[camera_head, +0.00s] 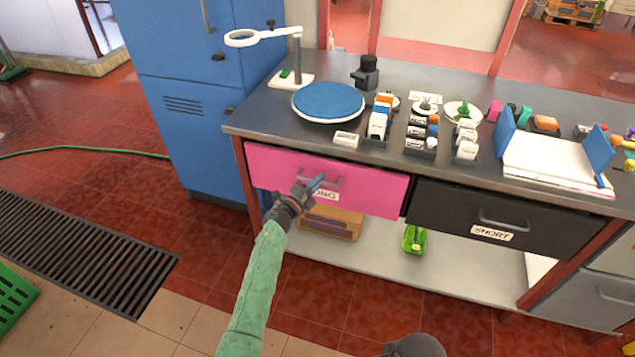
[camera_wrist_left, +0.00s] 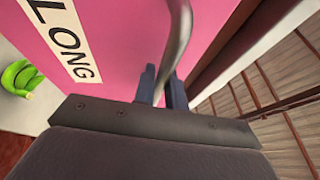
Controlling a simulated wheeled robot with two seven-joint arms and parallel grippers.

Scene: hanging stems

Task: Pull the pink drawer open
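The pink drawer (camera_head: 375,193) sits under the left part of the dark worktop, with a "LONG" label on its front. Its front looks about flush with the bench. The drawer has a curved grey handle (camera_wrist_left: 178,40). My left gripper (camera_head: 318,183) is at this handle in the head view and hides part of it and of the label. In the left wrist view the left gripper's two fingers (camera_wrist_left: 164,90) stand close on either side of the handle bar, which fills the gap between them. The pink front (camera_wrist_left: 115,50) fills much of that view.
A black drawer (camera_head: 455,213) labelled "SHORT" is to the right. The worktop (camera_head: 255,118) holds a blue round plate (camera_head: 328,101), a magnifier lamp (camera_head: 297,55) and small items. A lower shelf (camera_head: 385,255) carries a wooden box (camera_head: 332,224). The floor in front is clear.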

